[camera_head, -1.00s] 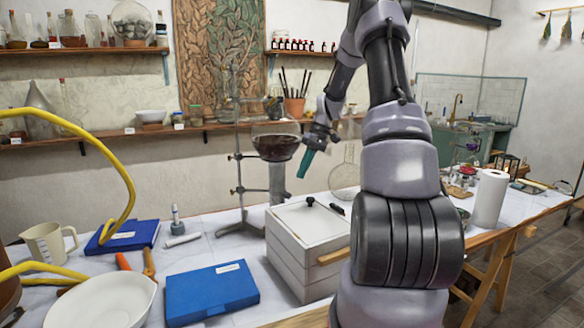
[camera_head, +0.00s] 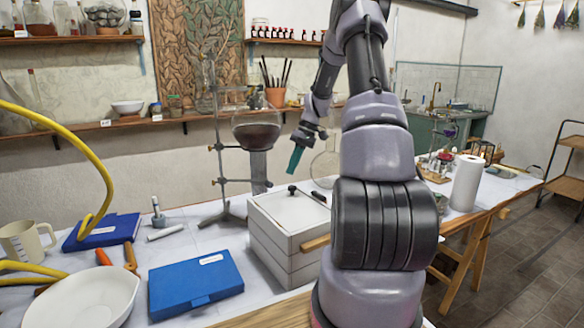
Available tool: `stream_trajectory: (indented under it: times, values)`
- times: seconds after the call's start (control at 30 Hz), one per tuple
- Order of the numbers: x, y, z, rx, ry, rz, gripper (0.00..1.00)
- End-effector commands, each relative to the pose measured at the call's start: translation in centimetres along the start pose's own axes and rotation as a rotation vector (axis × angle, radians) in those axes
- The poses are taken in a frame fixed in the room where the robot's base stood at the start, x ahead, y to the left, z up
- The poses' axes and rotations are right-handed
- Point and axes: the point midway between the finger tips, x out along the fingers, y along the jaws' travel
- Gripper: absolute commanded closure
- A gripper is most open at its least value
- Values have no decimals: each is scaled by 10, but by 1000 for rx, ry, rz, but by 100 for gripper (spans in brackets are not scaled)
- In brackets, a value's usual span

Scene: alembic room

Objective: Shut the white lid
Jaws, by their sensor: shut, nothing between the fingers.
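A white box stands on the table, partly hidden by my arm. Its white lid (camera_head: 284,210) lies on top and looks flat; I cannot tell whether it is fully seated. The lid has a small black knob (camera_head: 292,189), and a dark piece lies near its back right edge. My gripper (camera_head: 295,160) has teal fingers, is shut and empty, and points down. It appears above and behind the lid in the picture, apart from it.
A flask of dark liquid (camera_head: 257,131) on a metal stand is left of my gripper. A round clear flask (camera_head: 325,168) stands behind the box. A blue case (camera_head: 195,283) lies left of the box. A paper roll (camera_head: 467,183) stands at right.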

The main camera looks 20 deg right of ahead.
Motion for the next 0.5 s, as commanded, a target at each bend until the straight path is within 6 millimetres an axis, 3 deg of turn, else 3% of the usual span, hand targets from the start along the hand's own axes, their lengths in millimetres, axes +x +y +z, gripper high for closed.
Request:
stream_trajectory:
  times: [0.27, 0.5]
  values:
    - [-12, -6, -1, -2, 2, 2, 100]
    - [-53, -26, -1, -2, 3, 3, 100]
